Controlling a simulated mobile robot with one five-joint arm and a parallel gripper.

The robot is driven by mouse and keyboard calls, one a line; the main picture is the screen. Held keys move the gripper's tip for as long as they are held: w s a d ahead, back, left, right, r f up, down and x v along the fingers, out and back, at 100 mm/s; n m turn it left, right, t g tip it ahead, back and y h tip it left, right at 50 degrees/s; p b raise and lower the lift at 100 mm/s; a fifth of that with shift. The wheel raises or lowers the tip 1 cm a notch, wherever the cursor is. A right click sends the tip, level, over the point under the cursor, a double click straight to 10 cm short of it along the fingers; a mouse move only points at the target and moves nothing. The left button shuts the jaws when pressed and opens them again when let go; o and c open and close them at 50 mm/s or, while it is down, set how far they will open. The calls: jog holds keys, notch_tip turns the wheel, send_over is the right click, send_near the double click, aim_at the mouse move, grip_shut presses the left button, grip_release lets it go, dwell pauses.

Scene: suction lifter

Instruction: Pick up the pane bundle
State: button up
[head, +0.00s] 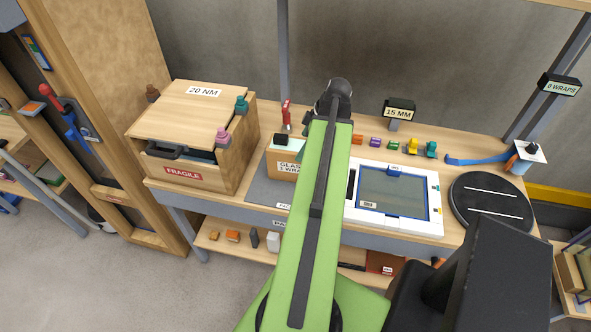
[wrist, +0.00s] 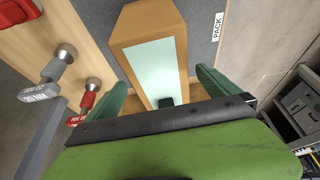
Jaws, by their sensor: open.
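What looks like the pane bundle is a tan block with a pale green glassy top (wrist: 155,70) in the wrist view. It lies between the two green fingers of my gripper (wrist: 160,84), with visible space beside it. My gripper is open and holds nothing. A small black piece shows at the block's near end. In the head view, a tan box marked "GLASS" (head: 282,167) on the bench appears to be the same block, partly hidden behind my green arm. My gripper's fingers are not clear in the head view.
A wooden crate marked "FRAGILE" (head: 184,173) stands left on the bench. A white frame with a blue-edged pane (head: 393,190) lies right of my arm, beside a black turntable (head: 491,202). Red and grey knobs (wrist: 92,88) are left of my gripper. Small coloured blocks line the back.

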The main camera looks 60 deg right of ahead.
jog(key=shift+b+x, duration=0.3)
jog(key=shift+x, duration=0.7)
jog(key=b+x, duration=0.4)
jog(key=x, duration=0.1)
jog(key=shift+w+r, duration=0.1)
jog(key=shift+w, duration=0.1)
jog(key=c, duration=2)
jog(key=shift+r, duration=0.1)
